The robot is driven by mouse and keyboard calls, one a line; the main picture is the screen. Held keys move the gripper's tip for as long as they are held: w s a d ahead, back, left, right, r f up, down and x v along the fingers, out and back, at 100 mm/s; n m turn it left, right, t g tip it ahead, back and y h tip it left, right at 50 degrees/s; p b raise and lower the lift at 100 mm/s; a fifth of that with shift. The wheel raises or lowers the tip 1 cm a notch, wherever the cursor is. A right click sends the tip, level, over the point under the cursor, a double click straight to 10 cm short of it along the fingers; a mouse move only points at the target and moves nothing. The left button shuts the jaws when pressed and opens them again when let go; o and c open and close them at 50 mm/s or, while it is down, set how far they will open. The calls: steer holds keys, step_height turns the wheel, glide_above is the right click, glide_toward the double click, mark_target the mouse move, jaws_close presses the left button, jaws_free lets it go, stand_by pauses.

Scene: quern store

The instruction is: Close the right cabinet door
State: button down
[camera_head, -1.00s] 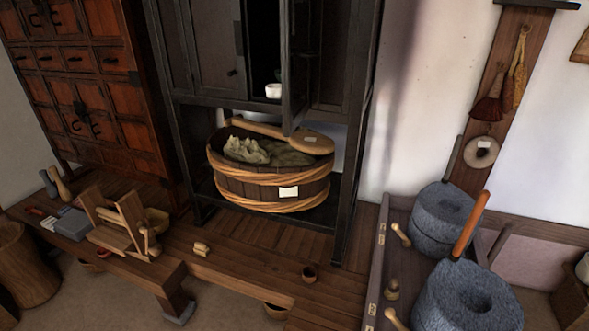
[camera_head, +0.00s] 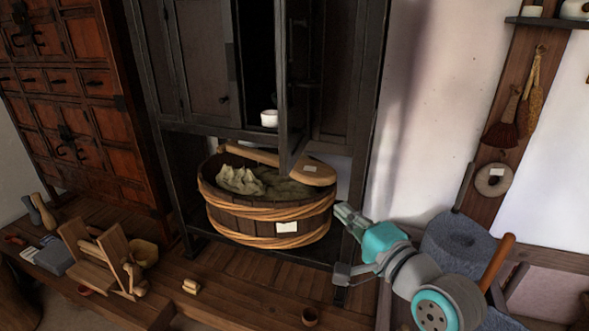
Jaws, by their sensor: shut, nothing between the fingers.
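The dark cabinet (camera_head: 203,58) stands at the upper middle of the head view. Its right door (camera_head: 291,85) is open and swung out toward me, seen nearly edge-on. A dark gap shows to the left of that door, with a white cup (camera_head: 269,118) inside on the cabinet floor. The left door (camera_head: 207,75) looks closed. My gripper (camera_head: 346,217) is shut and empty, in front of the cabinet's right leg. It is below and to the right of the open door, apart from it.
A wooden tub (camera_head: 262,212) with cloth-like contents and a wooden paddle sits under the cabinet. Stone querns (camera_head: 458,240) stand at the right, partly behind my arm. A wooden device (camera_head: 100,262) and small items lie at lower left. The white wall is right of the cabinet.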

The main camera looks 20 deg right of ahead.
step_height(320, 180, up, 2)
steer(key=w, duration=0.1)
glide_toward(290, 168)
steer(key=w, duration=0.5)
steer(key=shift+w+a+y, duration=0.3)
steer(key=shift+w+a, duration=0.15)
steer(key=shift+w, duration=0.15)
steer(key=shift+a, duration=0.15)
